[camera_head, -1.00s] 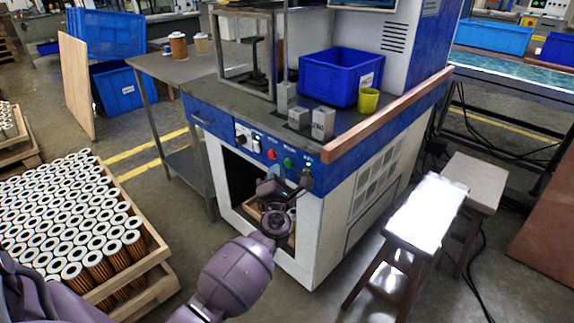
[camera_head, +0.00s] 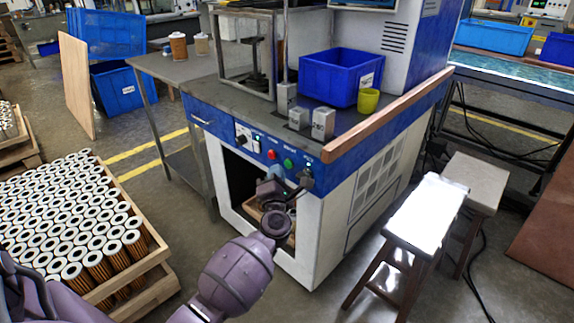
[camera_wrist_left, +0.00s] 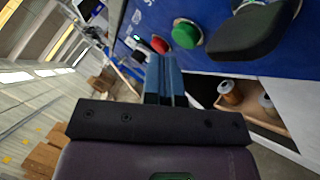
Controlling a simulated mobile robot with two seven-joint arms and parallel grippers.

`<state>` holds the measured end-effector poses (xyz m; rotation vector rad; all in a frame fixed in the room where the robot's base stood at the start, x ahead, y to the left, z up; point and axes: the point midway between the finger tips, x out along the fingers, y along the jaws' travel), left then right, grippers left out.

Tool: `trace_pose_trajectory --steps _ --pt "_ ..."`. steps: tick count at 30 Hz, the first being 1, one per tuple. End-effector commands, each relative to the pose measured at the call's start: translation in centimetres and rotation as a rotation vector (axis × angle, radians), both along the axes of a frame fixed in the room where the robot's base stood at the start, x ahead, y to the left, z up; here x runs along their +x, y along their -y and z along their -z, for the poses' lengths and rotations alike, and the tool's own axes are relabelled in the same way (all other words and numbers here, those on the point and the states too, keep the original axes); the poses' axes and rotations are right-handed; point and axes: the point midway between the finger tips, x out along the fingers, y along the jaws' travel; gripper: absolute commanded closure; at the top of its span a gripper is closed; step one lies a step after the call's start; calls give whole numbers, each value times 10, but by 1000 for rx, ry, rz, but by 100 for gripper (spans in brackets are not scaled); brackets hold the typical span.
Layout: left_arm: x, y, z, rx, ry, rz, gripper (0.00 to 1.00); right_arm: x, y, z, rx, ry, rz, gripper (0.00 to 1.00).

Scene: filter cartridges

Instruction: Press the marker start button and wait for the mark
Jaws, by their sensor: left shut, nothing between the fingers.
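A green button (camera_head: 289,163) and a red button (camera_head: 271,154) sit on the blue front panel (camera_head: 225,126) of the machine. The left wrist view shows the green button (camera_wrist_left: 187,33) and the red button (camera_wrist_left: 158,44) close up. Their labels are too small to read. My left gripper (camera_head: 275,173) is just below these buttons, in front of the machine. In the left wrist view its blue fingers (camera_wrist_left: 164,68) are together, empty, and point at the panel just below the two buttons. I cannot tell whether they touch it. My right gripper is out of view.
A black knob-like part (camera_head: 306,179) juts from the panel right of the green button. Below is an open bay with a tray of cartridges (camera_head: 268,207). A blue bin (camera_head: 342,77) and a yellow-green cup (camera_head: 368,100) stand on top. A cartridge crate (camera_head: 146,271) is left, stools (camera_head: 425,215) right.

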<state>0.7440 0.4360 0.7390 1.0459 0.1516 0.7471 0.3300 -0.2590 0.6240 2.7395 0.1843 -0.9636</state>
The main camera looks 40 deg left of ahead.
Motion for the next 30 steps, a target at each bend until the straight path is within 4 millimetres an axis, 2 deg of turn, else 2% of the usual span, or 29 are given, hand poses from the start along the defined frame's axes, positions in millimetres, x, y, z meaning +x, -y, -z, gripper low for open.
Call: trace_pose_trajectory --steps 22,30 --pt "0 0 0 0 0 0 100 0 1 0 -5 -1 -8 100" --pt "7 1 -1 -1 1 0 100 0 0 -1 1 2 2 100"
